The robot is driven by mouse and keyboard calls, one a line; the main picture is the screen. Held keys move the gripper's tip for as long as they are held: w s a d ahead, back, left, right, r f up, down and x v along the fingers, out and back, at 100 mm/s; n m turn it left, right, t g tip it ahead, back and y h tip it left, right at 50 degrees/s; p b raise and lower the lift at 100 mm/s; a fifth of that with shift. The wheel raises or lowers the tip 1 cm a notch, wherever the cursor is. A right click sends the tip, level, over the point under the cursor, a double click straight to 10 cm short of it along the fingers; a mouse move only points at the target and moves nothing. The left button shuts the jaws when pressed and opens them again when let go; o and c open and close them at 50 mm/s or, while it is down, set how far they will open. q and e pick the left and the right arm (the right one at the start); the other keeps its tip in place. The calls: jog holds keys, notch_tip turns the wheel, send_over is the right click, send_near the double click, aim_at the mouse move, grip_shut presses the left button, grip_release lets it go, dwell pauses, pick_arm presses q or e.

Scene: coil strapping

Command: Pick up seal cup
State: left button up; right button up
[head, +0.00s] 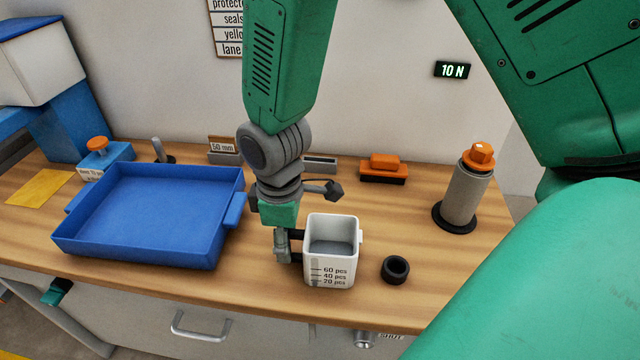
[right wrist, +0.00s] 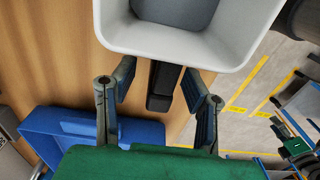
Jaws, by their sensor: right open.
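The seal cup (head: 331,272) is a white, open-topped square cup with piece marks on its front and grey contents, upright on the bench in the head view. Its white rim and wall fill the top of the right wrist view (right wrist: 205,48). A dark bar (right wrist: 163,85), seemingly its handle, extends from the cup wall. My right gripper (head: 290,248) is at the cup's left side, low down. In the right wrist view its two fingers (right wrist: 160,82) are apart, one on each side of the dark bar, with visible gaps. My left gripper is not in view.
A blue tray (head: 150,250) stands left of the cup. A black ring (head: 395,269) lies just right of it. A grey post with an orange top (head: 463,195) stands farther right. An orange-and-black block (head: 384,170) sits behind. The bench's front edge is close to the cup.

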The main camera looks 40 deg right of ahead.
jog(key=shift+s+a+r, duration=0.1)
jog(key=shift+a, duration=0.15)
jog(key=c, duration=0.7)
jog(key=shift+d, duration=0.2)
grip_shut()
jog(key=shift+d, duration=0.25)
jog(key=shift+a+r, duration=0.1)
jog(key=shift+r, duration=0.6)
jog(key=shift+r+p, duration=0.6)
jog(key=shift+r, duration=3.65)
